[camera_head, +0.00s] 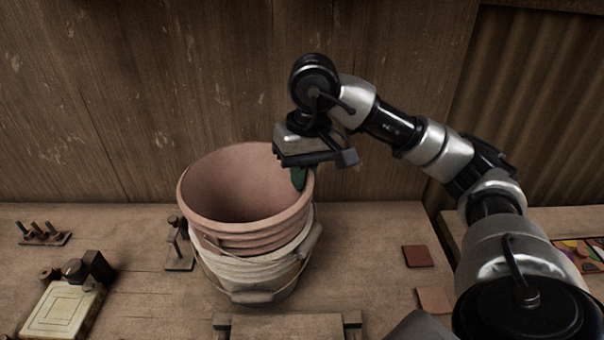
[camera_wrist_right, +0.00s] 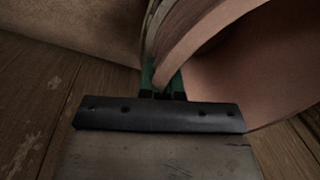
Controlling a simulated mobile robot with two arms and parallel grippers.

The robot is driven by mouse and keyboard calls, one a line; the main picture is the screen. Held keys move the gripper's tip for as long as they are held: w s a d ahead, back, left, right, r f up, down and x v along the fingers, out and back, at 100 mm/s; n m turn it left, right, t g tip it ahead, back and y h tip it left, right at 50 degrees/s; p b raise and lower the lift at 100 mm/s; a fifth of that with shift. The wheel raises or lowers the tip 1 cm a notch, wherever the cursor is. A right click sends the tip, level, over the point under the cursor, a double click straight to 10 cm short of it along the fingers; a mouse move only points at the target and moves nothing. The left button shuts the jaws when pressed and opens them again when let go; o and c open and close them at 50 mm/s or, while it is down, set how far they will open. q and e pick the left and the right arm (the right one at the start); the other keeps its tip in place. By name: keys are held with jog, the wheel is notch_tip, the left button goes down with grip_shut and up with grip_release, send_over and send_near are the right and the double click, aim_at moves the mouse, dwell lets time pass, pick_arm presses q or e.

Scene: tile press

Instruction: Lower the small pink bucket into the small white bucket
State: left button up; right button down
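The small pink bucket (camera_head: 246,165) stands nested in the small white bucket (camera_head: 254,276) on the workbench. Its lower part is hidden inside the white one, and its ribbed upper part and rim stick out above. My right gripper (camera_head: 299,178) is at the right side of the pink rim, one green finger showing inside the bucket. In the right wrist view, the green fingers (camera_wrist_right: 163,82) lie on either side of the pink bucket's wall (camera_wrist_right: 205,32), close against it. My left gripper is not in view.
A bare wooden wall (camera_head: 140,100) stands behind the bench. A small press plate (camera_head: 62,310) and dark knobs lie at the left. A wooden frame (camera_head: 285,326) is at the front. Two square tiles, dark red (camera_head: 418,256) and lighter (camera_head: 433,300), lie at the right.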

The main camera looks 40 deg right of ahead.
jog(key=shift+f, duration=0.15)
jog(key=c, duration=1.2)
grip_release()
jog(key=shift+c, duration=0.2)
jog(key=shift+r, duration=0.4)
notch_tip(320, 180, up, 10)
jog(key=d+p, duration=0.1)
jog(key=p, duration=0.1)
jog(key=shift+s, duration=0.15)
jog(key=shift+d, duration=0.1)
